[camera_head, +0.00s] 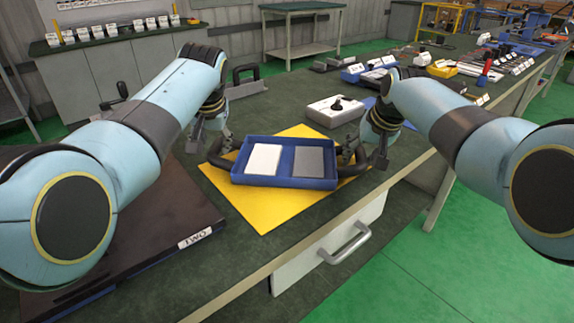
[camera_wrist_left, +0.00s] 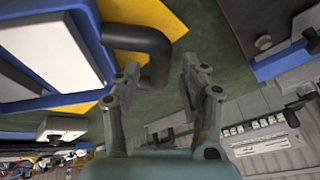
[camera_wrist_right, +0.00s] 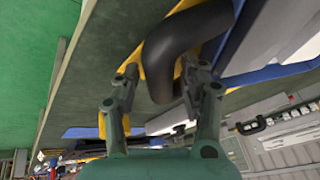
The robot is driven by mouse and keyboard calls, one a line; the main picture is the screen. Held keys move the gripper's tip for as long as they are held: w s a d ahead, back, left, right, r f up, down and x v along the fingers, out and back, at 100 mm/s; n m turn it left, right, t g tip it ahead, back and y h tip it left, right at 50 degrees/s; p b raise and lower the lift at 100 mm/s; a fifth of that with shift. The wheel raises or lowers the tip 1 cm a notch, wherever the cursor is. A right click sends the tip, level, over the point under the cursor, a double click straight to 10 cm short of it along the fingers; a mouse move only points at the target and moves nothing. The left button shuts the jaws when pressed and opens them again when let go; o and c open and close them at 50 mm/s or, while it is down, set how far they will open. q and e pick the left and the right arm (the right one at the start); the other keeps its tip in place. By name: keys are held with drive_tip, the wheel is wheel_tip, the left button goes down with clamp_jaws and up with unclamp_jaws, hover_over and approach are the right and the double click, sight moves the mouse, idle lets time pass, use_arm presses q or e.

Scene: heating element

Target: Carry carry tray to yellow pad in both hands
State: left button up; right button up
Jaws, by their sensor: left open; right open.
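The blue carry tray (camera_head: 284,181) rests on the yellow pad (camera_head: 262,215) on the bench, with a white block (camera_head: 263,159) and a grey block (camera_head: 308,162) in it. Its dark handles stick out at both ends. My left gripper (camera_head: 221,146) is open at the tray's left end; in the left wrist view the left handle (camera_wrist_left: 150,45) is beside the fingers, not gripped. My right gripper (camera_head: 365,155) is open at the right end; in the right wrist view the right handle (camera_wrist_right: 172,50) reaches between the open fingertips. Whether it touches them I cannot tell.
A white-and-grey device (camera_head: 334,111) stands behind the pad. A dark case marked TWO (camera_head: 160,235) lies to the left on the bench. Tools and small bins lie further back right. The bench's front edge is close to the pad, above a drawer handle (camera_head: 345,246).

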use_arm(q)
drive_tip(key=v, duration=0.8)
use_arm(e)
drive_tip(key=v, duration=1.2)
